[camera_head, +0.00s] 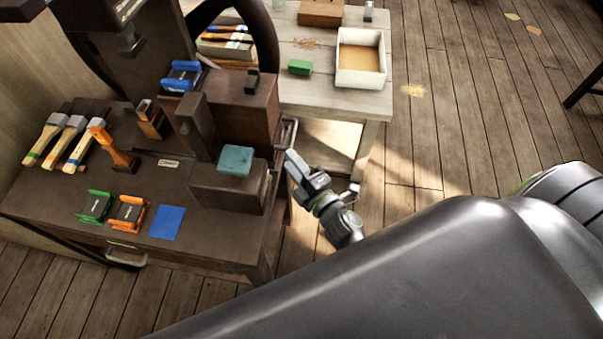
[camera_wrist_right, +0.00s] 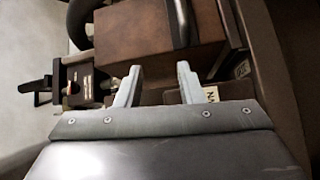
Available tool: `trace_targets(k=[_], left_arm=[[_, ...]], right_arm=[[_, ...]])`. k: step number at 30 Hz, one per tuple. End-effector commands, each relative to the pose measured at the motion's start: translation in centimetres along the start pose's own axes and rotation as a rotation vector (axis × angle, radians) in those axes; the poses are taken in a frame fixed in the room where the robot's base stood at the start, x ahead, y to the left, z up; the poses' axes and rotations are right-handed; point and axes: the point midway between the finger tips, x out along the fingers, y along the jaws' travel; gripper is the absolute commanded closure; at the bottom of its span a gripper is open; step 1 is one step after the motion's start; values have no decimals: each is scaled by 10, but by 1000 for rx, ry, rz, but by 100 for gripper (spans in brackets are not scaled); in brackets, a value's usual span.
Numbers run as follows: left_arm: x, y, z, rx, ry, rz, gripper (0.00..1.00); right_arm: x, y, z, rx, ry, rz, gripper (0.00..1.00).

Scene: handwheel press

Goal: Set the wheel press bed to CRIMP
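The dark wheel press stands on the brown bench (camera_head: 120,220) in the head view. Its handwheel (camera_head: 268,45) is a dark curved rim at the top, partly cut off by the frame. Below it are a brown block (camera_head: 255,105) and a low dark block (camera_head: 222,190) with a teal pad (camera_head: 236,160) on top. I cannot read a CRIMP mark or tell the bed's setting. My right gripper (camera_head: 290,160) is beside the bench's right edge, close to the low block. In the right wrist view its fingers (camera_wrist_right: 160,72) are apart with nothing between them. My left gripper is out of view.
Green (camera_head: 94,207) and orange (camera_head: 129,213) holders and a blue sheet (camera_head: 167,223) lie at the bench front. Several wooden-handled tools lie at the left. A pale table (camera_head: 335,102) with a white tray (camera_head: 347,80) stands behind. My arm covers the lower right.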

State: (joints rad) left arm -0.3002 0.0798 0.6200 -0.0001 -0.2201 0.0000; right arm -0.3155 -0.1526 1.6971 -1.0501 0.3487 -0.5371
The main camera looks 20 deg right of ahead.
Motion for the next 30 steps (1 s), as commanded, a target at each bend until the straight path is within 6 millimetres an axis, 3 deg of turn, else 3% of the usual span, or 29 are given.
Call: trace_targets(k=[13, 30], left_arm=[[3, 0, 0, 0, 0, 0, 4], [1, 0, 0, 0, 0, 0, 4]], right_arm=[[-30, -3, 1, 0, -1, -2, 66], [-31, -4, 1, -2, 0, -2, 66]])
